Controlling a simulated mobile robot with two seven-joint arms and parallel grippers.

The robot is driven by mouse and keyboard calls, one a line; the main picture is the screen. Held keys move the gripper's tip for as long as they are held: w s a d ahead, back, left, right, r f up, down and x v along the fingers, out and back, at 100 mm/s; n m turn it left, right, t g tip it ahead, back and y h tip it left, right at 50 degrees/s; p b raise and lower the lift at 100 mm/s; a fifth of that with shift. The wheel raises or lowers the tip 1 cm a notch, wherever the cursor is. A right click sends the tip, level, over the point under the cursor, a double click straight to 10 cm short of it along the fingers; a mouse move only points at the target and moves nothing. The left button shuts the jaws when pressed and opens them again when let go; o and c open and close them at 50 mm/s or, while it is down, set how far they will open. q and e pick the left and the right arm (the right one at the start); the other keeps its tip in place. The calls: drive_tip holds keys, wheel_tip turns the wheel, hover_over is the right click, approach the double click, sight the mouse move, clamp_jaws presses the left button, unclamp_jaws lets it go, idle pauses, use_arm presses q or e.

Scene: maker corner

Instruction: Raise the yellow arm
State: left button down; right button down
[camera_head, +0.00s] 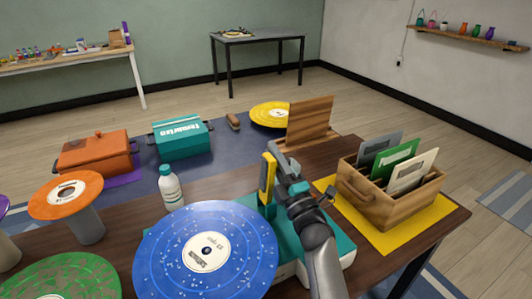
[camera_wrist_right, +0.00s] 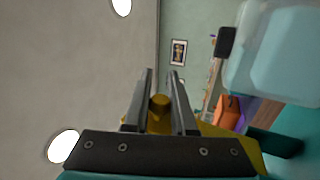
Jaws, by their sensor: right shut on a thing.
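The yellow arm (camera_head: 266,180) stands upright at the right edge of a blue record (camera_head: 237,262), on a teal record player (camera_head: 343,244). My right gripper (camera_head: 275,165) comes in from the front right and is shut on the yellow arm. In the right wrist view, a yellow piece (camera_wrist_right: 160,104) shows between the two fingers of my right gripper (camera_wrist_right: 161,88). My right gripper hides part of the arm and its base in the head view. My left gripper is not in view.
A wooden crate of record sleeves (camera_head: 400,207) stands on a yellow mat (camera_head: 390,242) close on the right. A white bottle (camera_head: 171,188) stands to the left. An orange record (camera_head: 42,199), an orange box (camera_head: 95,151) and a teal box (camera_head: 182,138) are farther left.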

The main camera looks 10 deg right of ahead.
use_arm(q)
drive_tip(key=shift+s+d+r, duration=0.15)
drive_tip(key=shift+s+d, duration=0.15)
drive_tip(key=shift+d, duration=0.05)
use_arm(e)
drive_tip(key=shift+w+d+f+m+h, duration=0.2)
drive_tip(key=shift+d+m+h, duration=0.35)
drive_tip(key=shift+m, duration=0.35)
drive_tip(key=c, duration=0.7)
unclamp_jaws()
drive_tip(key=shift+c, duration=0.2)
use_arm(q)
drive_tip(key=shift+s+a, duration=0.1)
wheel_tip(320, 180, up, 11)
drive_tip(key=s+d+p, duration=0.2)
drive_tip(key=p, duration=0.9)
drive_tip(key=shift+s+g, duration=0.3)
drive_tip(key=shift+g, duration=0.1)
use_arm(e)
wheel_tip(320, 180, up, 20)
